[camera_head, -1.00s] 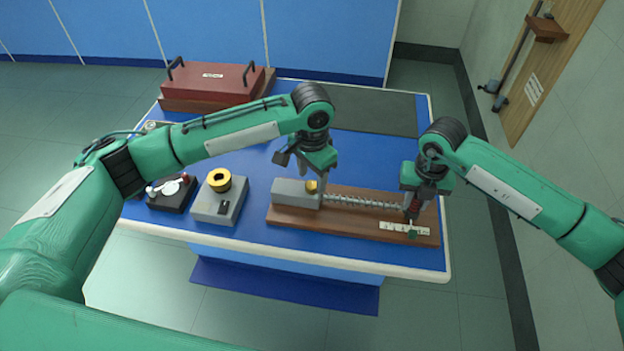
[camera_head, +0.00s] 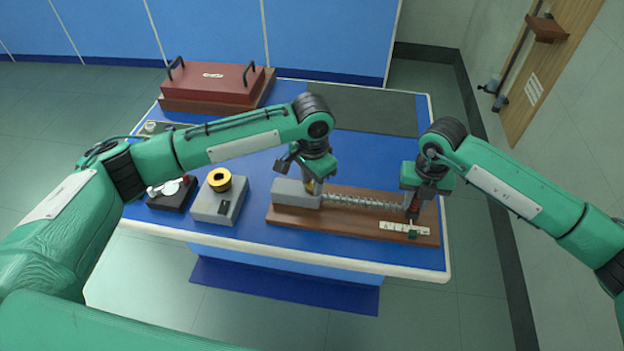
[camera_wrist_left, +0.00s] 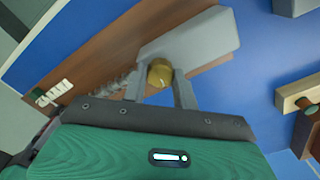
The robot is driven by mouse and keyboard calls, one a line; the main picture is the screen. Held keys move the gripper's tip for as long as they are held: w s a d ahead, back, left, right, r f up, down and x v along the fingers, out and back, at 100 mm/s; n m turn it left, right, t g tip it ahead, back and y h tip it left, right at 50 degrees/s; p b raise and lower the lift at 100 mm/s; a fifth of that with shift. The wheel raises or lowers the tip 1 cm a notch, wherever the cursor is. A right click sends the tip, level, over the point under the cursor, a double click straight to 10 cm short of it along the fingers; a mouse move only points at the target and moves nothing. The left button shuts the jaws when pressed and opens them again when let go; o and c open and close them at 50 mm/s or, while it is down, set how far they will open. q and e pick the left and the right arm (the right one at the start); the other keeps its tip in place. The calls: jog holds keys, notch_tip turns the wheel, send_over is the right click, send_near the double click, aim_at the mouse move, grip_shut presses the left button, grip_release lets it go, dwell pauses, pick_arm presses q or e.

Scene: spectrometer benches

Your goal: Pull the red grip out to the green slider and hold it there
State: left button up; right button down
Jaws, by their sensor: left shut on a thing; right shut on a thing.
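A long spring (camera_head: 362,201) runs along a brown wooden board (camera_head: 345,228) from a grey block (camera_head: 292,192) at its left end. My right gripper (camera_head: 413,213) is shut on the red grip (camera_head: 414,204) at the spring's right end, mostly covered by the fingers. The green slider (camera_head: 412,234) sits at the white scale (camera_head: 395,227), just in front of the red grip. My left gripper (camera_head: 311,188) is shut on the brass knob of the grey block. In the left wrist view the brass knob (camera_wrist_left: 160,73) shows between the two fingers.
A red case (camera_head: 212,82) lies at the back left and a dark mat (camera_head: 362,110) at the back right. Blue tabletop behind the board is clear.

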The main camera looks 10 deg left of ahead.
aim_at(311, 184)
pick_arm(q)
jog(key=shift+m, duration=0.3)
jog(key=m, duration=0.3)
jog(key=shift+m, duration=0.3)
jog(key=shift+r+m, duration=0.1)
jog(key=shift+m, duration=1.9)
jog(key=shift+w+m, duration=0.1)
jog(key=shift+m, duration=0.2)
jog(key=o, duration=1)
jog(key=shift+c, duration=0.2)
notch_tip(311, 184, up, 12)
jog(key=shift+a, duration=0.1)
